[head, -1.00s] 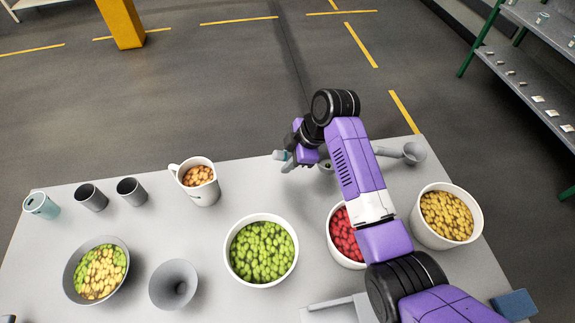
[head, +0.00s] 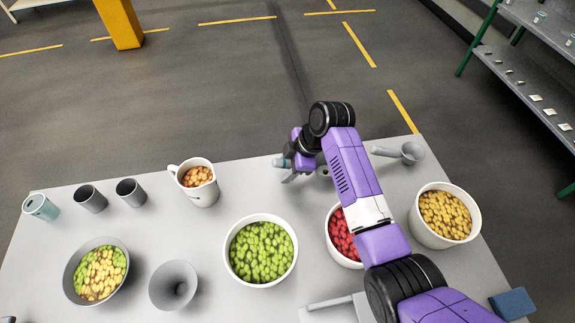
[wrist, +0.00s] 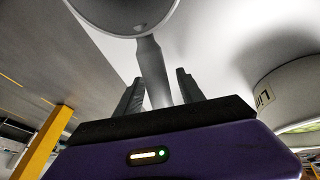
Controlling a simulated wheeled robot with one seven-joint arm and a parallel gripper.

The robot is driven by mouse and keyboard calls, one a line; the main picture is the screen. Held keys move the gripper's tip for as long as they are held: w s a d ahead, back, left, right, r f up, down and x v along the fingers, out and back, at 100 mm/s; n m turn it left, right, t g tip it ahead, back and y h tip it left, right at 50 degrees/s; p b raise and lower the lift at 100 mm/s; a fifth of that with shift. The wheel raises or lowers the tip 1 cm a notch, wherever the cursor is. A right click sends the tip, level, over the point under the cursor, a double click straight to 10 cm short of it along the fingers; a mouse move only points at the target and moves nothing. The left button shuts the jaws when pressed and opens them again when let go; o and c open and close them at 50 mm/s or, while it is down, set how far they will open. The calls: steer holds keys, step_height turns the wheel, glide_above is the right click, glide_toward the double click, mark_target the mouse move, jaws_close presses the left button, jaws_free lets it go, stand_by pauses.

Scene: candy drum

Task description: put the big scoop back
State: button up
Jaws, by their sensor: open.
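My gripper (head: 291,174) is low over the back middle of the table, with its jaws apart. In the wrist view, the handle of a grey scoop (wrist: 154,72) runs between the open fingers (wrist: 160,90), and its round bowl is at the top edge. In the head view, part of that scoop's bowl (head: 323,171) shows beside my arm; the rest is hidden. Another grey scoop (head: 411,152) lies at the back right, its handle pointing left. I cannot tell for sure which of the two is the big scoop.
Tubs of green (head: 261,252), red (head: 342,236) and yellow (head: 446,216) candy stand along the front and right; my arm crosses the red one. A grey holder (head: 328,308) is at the front.

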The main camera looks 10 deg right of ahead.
steer(key=b+v, duration=0.1)
steer(key=v, duration=1.1)
steer(key=shift+r, duration=0.1)
steer(key=w+r+m+t, duration=0.5)
steer(key=w, duration=0.3)
steer(key=s+d+f+m+t+h, duration=0.1)
steer(key=s+m, duration=0.3)
steer(key=s, duration=1.2)
steer(key=s+d+f+m+t+h+b, duration=0.1)
steer(key=s+d+m+t, duration=0.2)
steer(key=s, duration=1.4)
steer(key=s+d+f+m+t+h+b, duration=0.1)
steer(key=s+m, duration=0.4)
steer(key=s, duration=1.1)
steer(key=shift+s+d+f+t+h, duration=0.2)
steer(key=shift+s+d+t+h, duration=0.3)
steer(key=shift+d+t, duration=0.65)
steer(key=shift+w+a, duration=0.1)
